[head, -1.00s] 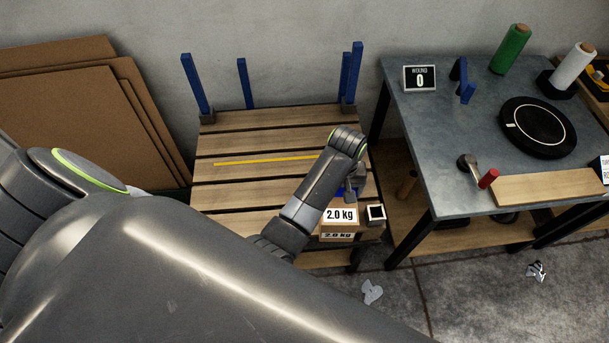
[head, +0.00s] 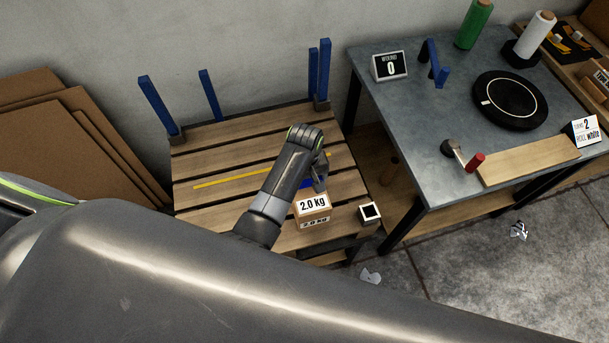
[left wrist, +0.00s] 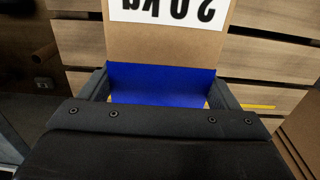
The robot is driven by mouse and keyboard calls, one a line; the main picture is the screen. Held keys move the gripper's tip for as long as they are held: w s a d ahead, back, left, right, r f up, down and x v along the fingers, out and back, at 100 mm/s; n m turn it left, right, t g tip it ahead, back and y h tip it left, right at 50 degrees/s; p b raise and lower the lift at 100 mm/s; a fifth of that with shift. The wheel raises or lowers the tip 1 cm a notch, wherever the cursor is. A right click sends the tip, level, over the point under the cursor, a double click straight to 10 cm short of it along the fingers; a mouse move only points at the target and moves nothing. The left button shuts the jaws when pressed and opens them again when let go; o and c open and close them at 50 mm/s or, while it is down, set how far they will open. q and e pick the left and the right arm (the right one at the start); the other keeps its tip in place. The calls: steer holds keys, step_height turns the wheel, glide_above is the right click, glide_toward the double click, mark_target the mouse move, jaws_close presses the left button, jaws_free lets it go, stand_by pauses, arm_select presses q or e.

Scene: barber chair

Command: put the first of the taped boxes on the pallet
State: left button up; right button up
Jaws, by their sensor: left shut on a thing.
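A small brown box (head: 312,211) with "2.0 kg" labels and blue on its top is at the right front part of the wooden pallet (head: 220,158). My left gripper (head: 319,184) is shut on the box. In the left wrist view the blue part (left wrist: 160,84) lies between the two fingers, and the brown box face (left wrist: 165,45) shows an upside-down label. Whether the box rests on the slats or hangs just above them I cannot tell. A yellow line (head: 225,180) runs across the pallet. My right gripper is not in view.
Blue posts (head: 160,105) stand at the pallet's back corners. A white-framed black square (head: 370,211) sits at its front right corner. A grey table (head: 420,115) stands to the right, with a wooden board (head: 525,160) on it. Brown cardboard sheets (head: 70,140) lean at left.

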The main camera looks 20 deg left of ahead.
arm_select(q)
steer(key=shift+w+f, duration=0.2)
steer(key=shift+f, duration=2)
steer(key=o, duration=1.6)
steer(key=shift+s+f, duration=0.2)
steer(key=shift+f, duration=0.05)
steer(key=o, duration=0.3)
steer(key=shift+s, duration=0.1)
steer(key=shift+r, duration=0.1)
